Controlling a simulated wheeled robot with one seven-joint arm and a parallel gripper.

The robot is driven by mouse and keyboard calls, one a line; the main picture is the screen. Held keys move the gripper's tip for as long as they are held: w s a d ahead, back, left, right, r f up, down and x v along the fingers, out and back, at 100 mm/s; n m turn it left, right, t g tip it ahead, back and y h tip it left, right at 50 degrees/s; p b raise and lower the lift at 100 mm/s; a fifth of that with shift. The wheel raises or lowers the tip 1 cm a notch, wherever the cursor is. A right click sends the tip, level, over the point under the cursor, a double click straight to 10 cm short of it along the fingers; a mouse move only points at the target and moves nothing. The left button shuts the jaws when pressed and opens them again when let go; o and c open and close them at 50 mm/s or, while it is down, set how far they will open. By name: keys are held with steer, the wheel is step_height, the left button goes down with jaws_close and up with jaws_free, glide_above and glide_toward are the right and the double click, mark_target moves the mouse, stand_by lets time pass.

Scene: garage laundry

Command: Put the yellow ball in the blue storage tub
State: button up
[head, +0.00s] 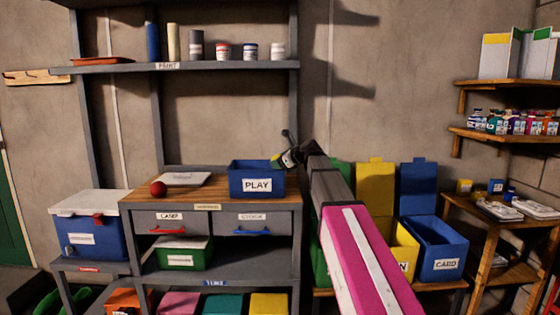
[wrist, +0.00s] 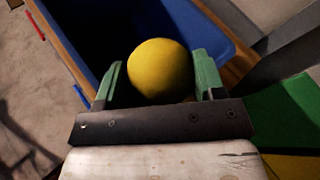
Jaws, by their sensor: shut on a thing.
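The yellow ball (wrist: 160,70) sits between the two green fingers of my gripper (wrist: 160,76) in the wrist view. My gripper is shut on it. The blue storage tub, labelled PLAY (head: 257,185), stands on the wooden top of the grey bench in the head view. In the wrist view the tub's blue wall (wrist: 207,30) and dark inside lie beyond and below the ball. In the head view my gripper (head: 281,160) is at the tub's upper right back; the ball is mostly hidden there.
A red ball (head: 158,188) and a grey flat device (head: 187,179) lie on the bench top left of the tub. A paint shelf (head: 120,68) hangs above. Open yellow (head: 375,185) and blue CARD (head: 438,248) bins stand to the right. The space directly above the tub is clear.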

steer(key=o, duration=0.9)
steer(key=shift+r, duration=0.25)
steer(key=v, duration=1.2)
steer(key=shift+r, duration=0.2)
